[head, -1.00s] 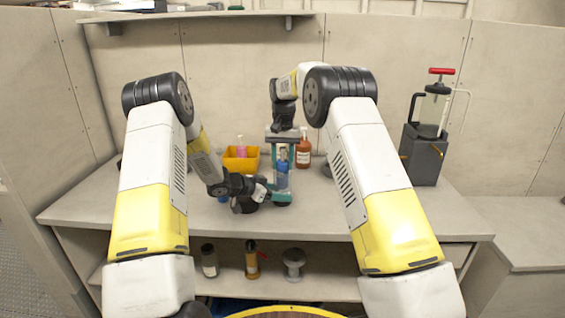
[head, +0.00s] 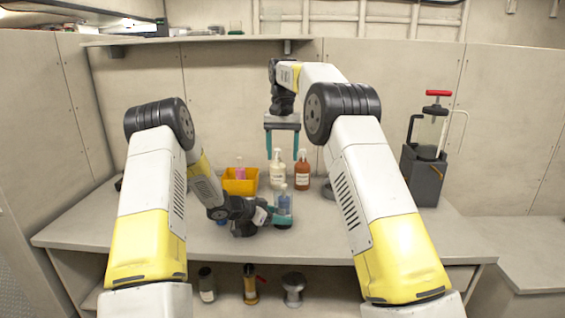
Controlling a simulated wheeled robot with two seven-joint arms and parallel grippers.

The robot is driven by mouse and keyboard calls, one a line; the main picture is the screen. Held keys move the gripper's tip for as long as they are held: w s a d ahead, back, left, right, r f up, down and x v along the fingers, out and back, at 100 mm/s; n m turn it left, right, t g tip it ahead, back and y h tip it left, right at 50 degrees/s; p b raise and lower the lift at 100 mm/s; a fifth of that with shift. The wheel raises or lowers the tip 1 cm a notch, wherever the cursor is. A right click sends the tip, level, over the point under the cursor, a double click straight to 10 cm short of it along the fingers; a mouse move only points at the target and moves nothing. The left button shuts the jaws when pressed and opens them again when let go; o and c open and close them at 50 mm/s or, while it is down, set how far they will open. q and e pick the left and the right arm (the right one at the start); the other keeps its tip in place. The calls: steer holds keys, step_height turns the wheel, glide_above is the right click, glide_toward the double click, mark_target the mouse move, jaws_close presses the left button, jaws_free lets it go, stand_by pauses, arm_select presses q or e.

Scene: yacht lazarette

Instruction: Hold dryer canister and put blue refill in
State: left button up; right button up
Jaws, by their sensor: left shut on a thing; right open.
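The dryer canister (head: 284,217) is a small clear upright cylinder with a dark base on the workbench. The blue refill (head: 284,204) shows through its clear wall and appears to be inside it; how deep it sits is hard to tell. My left gripper (head: 273,214) is shut on the canister from its left side. My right gripper (head: 282,152) points down, open and empty, above the canister and apart from it.
A white pump bottle (head: 277,174) and a brown bottle (head: 302,172) stand behind the canister. A yellow bin (head: 240,187) is at back left. A grey box (head: 422,182) with a red-handled pump stands at right. Several items sit on the lower shelf. The bench front is clear.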

arm_select(q)
steer(key=shift+a+f, duration=0.3)
steer(key=shift+a, duration=0.05)
steer(key=o, duration=1.2)
steer(key=shift+o, duration=0.2)
steer(key=shift+d+r, duration=0.1)
steer(key=shift+r, duration=0.1)
